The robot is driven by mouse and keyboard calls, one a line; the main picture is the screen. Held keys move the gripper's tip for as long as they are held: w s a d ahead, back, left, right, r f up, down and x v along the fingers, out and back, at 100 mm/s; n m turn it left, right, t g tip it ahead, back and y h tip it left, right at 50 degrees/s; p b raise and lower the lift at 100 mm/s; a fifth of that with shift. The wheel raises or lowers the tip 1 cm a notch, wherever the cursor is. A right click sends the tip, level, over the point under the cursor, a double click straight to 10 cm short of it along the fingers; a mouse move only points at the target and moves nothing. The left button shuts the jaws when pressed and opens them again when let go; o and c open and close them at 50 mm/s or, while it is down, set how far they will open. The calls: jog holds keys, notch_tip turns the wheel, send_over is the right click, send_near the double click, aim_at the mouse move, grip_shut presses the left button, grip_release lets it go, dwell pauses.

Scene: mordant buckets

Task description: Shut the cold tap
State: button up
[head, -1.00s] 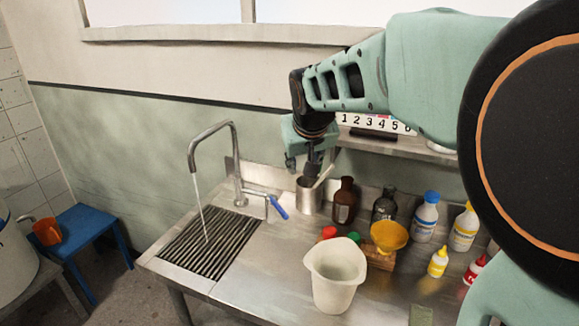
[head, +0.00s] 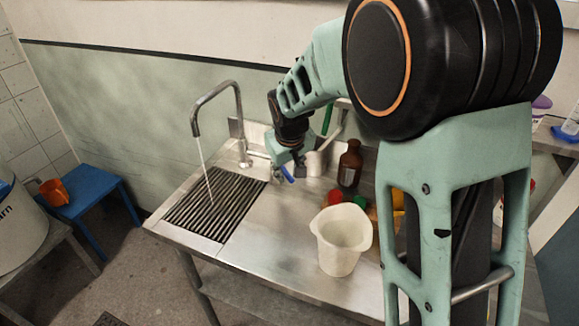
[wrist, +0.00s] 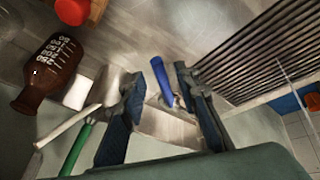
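The steel tap (head: 239,125) has a tall bent spout, and a thin stream of water (head: 204,165) falls from it onto the ribbed drain. Its blue lever handle (head: 287,174) points out from the tap's right side, partly hidden by my gripper (head: 289,164). In the wrist view the blue handle (wrist: 161,82) shows between the two spread fingers of my gripper (wrist: 158,76), with gaps on both sides. The gripper is open and empty. I cannot tell whether the handle lies at fingertip depth or beyond it.
A steel beaker (head: 313,163) with rods stands close right of my gripper, then a brown bottle (head: 350,165). A white pitcher (head: 341,242) stands in front. The ribbed drain (head: 215,208) and the counter before the tap are clear. A blue stool (head: 90,190) is at left.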

jog(key=shift+w+f, duration=0.25)
jog(key=shift+f, duration=0.25)
grip_shut()
